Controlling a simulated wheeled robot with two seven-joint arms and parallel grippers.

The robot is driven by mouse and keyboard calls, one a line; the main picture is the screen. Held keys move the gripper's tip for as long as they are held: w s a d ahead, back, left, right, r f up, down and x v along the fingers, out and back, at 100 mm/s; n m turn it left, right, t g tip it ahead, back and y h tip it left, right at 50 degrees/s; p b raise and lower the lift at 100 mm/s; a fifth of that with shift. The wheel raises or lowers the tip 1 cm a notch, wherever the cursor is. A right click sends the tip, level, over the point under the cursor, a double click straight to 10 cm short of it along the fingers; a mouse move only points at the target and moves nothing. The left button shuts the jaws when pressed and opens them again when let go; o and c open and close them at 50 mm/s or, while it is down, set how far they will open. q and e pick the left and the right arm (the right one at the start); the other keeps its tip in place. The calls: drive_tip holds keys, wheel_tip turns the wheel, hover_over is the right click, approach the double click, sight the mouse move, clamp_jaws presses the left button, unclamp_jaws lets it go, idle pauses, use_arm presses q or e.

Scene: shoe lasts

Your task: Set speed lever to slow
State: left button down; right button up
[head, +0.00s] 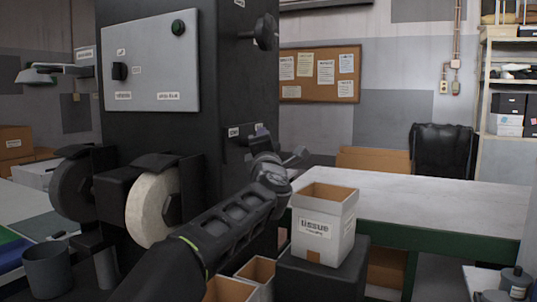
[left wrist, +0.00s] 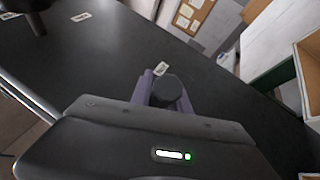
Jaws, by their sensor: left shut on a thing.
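The dark machine column (head: 238,60) stands left of centre in the head view. My left gripper (head: 262,140) reaches up to its right side face, beside a small white label. In the left wrist view the purple fingers (left wrist: 165,92) are shut on a round black lever knob (left wrist: 168,88) standing out from the dark face. My right gripper is not in view.
A black handwheel knob (head: 264,31) sticks out higher on the column. Grinding wheels (head: 152,207) stand left of my arm. A grey control panel (head: 150,62) faces me.

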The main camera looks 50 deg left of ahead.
use_arm(q)
drive_tip(key=shift+s+d+f+t+h, duration=0.1)
drive_tip(key=shift+t+h, duration=0.2)
drive_tip(key=c, duration=1.3)
unclamp_jaws()
drive_tip(key=shift+s, duration=0.1)
drive_tip(key=shift+o, duration=0.2)
drive_tip(key=b+v, duration=0.1)
drive_tip(key=v, duration=0.6)
drive_tip(key=shift+s+d+b, duration=0.25)
drive_tip(key=shift+b, duration=0.05)
